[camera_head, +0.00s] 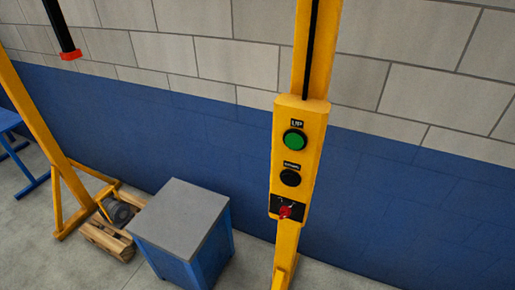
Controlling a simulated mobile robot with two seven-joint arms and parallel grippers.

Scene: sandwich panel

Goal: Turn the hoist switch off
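A yellow control box (299,160) is mounted on a yellow upright post in the middle right of the head view. It carries a green round button (295,139) under a label reading UP. Below it is a black round button (290,178) with a small label that I cannot read clearly. At the bottom of the box is a red rotary switch (286,212) on a black plate. The switch is small here, and I cannot tell its position for certain. Neither of my grippers shows in this view.
A blue cabinet with a grey top (182,219) stands left of the post. A wooden pallet (106,235) with a dark round part lies beside a yellow frame (45,150). A black rod with a red end (70,55) hangs at upper left. A block wall stands behind.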

